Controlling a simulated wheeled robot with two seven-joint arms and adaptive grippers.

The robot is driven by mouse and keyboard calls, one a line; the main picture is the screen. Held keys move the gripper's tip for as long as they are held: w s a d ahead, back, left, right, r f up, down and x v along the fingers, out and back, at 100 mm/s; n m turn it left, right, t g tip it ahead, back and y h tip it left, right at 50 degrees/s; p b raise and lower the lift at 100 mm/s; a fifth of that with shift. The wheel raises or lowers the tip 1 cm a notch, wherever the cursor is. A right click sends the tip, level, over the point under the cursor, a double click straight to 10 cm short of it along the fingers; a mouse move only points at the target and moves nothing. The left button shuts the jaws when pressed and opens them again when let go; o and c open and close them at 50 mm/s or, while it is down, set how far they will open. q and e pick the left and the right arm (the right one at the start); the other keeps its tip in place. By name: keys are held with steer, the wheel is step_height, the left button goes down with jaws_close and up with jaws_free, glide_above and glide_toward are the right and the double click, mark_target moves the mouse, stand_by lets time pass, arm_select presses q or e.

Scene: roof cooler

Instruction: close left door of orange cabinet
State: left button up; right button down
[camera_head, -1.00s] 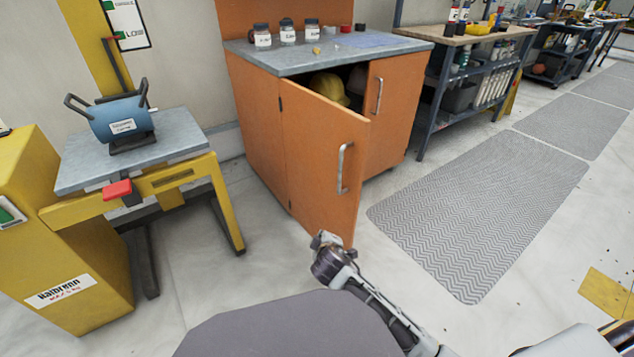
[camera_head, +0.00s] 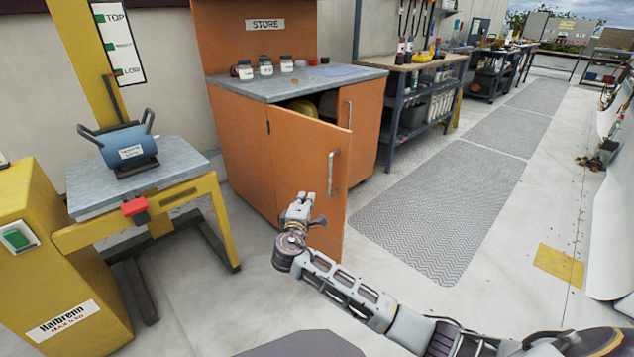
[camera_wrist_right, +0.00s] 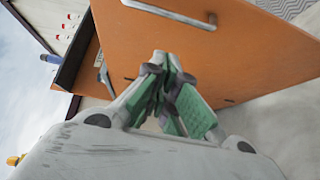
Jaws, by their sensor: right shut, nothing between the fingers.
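The orange cabinet (camera_head: 235,150) stands at the centre of the head view under a grey top. Its left door (camera_head: 300,160) is ajar, swung outward, with a vertical metal handle (camera_head: 330,174) near its free edge. The right door (camera_head: 366,130) looks shut. My right gripper (camera_head: 302,200) is in front of the outer face of the left door, left of and below the handle. In the right wrist view, its shut, empty fingers (camera_wrist_right: 165,75) point at the orange door panel (camera_wrist_right: 245,50), with the handle (camera_wrist_right: 168,13) beyond. Contact cannot be told. My left gripper is out of view.
A yellow stand (camera_head: 70,235) with a blue device (camera_head: 128,148) on its grey plate is left of the cabinet. Jars (camera_head: 266,66) stand on the cabinet top. A yellow object (camera_head: 303,106) shows inside. A workbench (camera_head: 410,68) and grey mats (camera_head: 430,215) are to the right.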

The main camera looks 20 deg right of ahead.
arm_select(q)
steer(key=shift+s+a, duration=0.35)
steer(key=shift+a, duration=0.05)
arm_select(e)
steer(key=shift+s+a+r, duration=0.15)
steer(key=shift+r, duration=0.5)
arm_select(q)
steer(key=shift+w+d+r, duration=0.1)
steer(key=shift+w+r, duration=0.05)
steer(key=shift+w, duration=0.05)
